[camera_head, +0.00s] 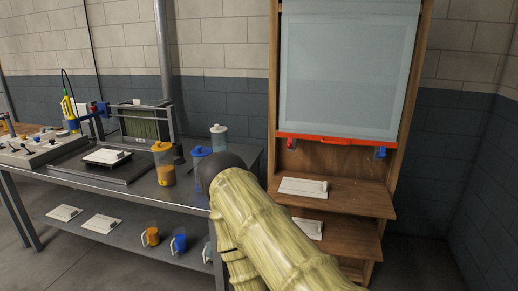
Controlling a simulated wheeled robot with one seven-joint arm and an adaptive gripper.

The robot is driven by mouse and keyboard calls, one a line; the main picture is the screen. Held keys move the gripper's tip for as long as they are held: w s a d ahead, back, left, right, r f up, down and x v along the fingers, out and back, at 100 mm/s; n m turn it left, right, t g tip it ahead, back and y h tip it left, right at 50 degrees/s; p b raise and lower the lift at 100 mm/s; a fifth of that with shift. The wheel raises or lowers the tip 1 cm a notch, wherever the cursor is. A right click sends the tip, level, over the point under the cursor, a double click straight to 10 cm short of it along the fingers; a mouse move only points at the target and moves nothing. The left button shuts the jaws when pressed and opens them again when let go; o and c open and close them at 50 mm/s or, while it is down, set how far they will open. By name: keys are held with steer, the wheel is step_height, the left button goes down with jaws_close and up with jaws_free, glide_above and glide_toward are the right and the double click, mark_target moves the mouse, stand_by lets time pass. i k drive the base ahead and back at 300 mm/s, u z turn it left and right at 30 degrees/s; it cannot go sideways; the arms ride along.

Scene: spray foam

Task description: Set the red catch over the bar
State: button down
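A red catch (290,144) shows as a small piece at the left end of a red-orange bar (335,139). The bar runs along the lower edge of a pale glass panel in a wooden cabinet. The catch appears just below the bar; I cannot tell whether it touches it. A blue catch (380,153) sits below the bar's right end. A thick bamboo-patterned arm-like shape with a dark rounded end fills the lower middle, in front of the cabinet's left side. My gripper's fingers do not show.
A grey workbench (160,200) on the left holds a framed machine (145,122), an orange-filled jar (163,165) and other jars. Mugs and white plates lie on its lower shelf. A white board (303,187) lies on the cabinet's wooden shelf (350,203). Floor right of the cabinet looks clear.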

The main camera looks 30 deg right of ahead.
mark_target(290, 141)
steer(key=u, duration=0.05)
steer(key=i, duration=0.7)
steer(key=z, duration=0.9)
steer(key=i, duration=0.6)
steer(key=z, duration=0.75)
